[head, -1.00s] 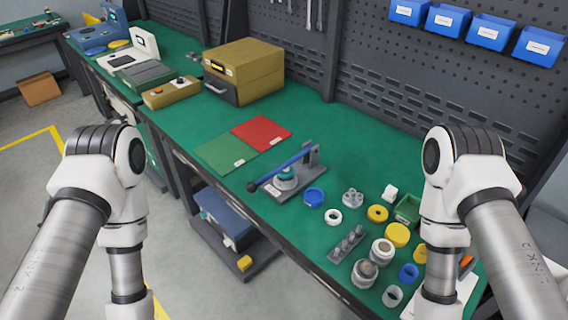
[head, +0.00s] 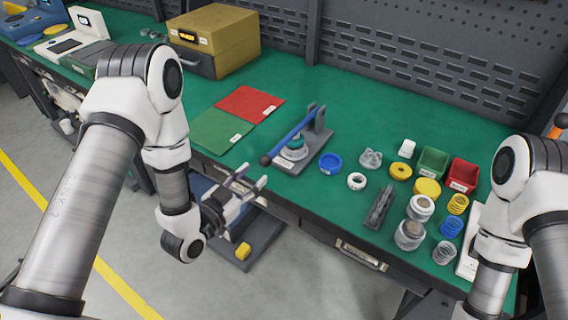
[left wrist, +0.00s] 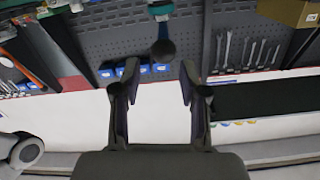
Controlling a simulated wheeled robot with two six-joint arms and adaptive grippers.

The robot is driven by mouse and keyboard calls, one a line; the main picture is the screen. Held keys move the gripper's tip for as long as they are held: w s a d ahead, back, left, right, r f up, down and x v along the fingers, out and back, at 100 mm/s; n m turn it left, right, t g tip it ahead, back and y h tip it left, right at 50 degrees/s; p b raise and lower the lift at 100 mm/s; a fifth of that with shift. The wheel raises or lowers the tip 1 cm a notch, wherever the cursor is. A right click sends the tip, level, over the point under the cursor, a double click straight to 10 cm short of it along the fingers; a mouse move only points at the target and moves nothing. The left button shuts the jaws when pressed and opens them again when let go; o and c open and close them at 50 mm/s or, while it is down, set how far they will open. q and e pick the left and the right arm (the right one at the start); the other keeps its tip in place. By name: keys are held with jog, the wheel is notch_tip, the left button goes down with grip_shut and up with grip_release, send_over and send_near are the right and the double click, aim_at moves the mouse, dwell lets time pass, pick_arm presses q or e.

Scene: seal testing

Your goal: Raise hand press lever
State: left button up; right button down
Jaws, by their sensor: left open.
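The hand press (head: 308,158) stands near the front edge of the green bench. Its blue lever (head: 291,138) slopes down to a black ball knob (head: 265,160) at the front. My left gripper (head: 253,181) is open and empty, just in front of the knob and apart from it. In the left wrist view, the dark knob (left wrist: 163,50) shows beyond and between the open fingertips (left wrist: 157,72), with a teal part of the press (left wrist: 160,10) above it. My right arm shows at the right edge of the head view, but its gripper is out of frame.
Green (head: 221,130) and red (head: 249,103) mats lie left of the press. A blue ring (head: 330,162), a white ring (head: 356,181) and several other parts lie to its right. A yellow box (head: 215,35) stands behind the mats. The bench behind the press is clear.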

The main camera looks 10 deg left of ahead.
aim_at(271, 152)
pick_arm(q)
jog(key=shift+w+d+t+b, duration=0.1)
jog(key=shift+w+t+b, duration=0.2)
jog(key=shift+w+b, duration=0.5)
jog(key=p+x, duration=0.1)
jog(key=x, duration=0.6)
jog(key=shift+w+d, duration=0.15)
jog(key=shift+w, duration=0.1)
pick_arm(e)
jog(key=shift+s+f, duration=0.1)
jog(key=shift+f, duration=0.65)
pick_arm(q)
grip_shut()
pick_arm(e)
jog(key=shift+d, duration=0.1)
